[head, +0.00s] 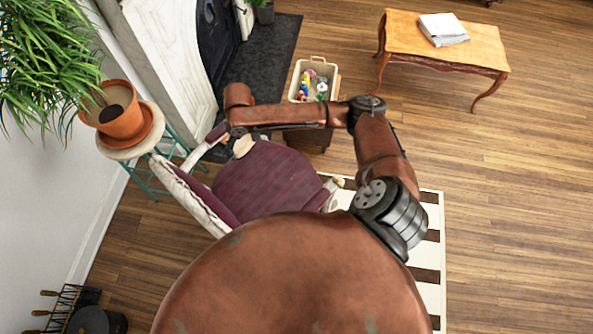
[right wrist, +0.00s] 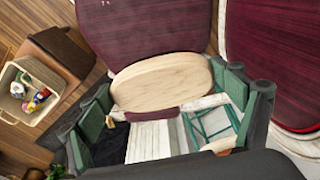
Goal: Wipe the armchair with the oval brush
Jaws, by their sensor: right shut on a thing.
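The armchair (head: 265,182) has a maroon seat and back and a pale frame, and stands left of the middle in the head view. In the right wrist view its maroon upholstery (right wrist: 150,30) fills the top and right. The oval brush (right wrist: 160,82), with a pale wooden body, lies between the green-padded fingers of my right gripper (right wrist: 166,100), which is shut on it. In the head view the pale brush (head: 243,147) shows at the seat's far edge, below my right wrist. I cannot tell whether it touches the chair. My left gripper is not in view.
A cream bin (head: 297,80) of colourful items sits on a brown stand beyond the chair. A potted plant (head: 122,120) stands on a stool at left. A wooden table (head: 430,40) with papers is at back right. The floor at right is clear.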

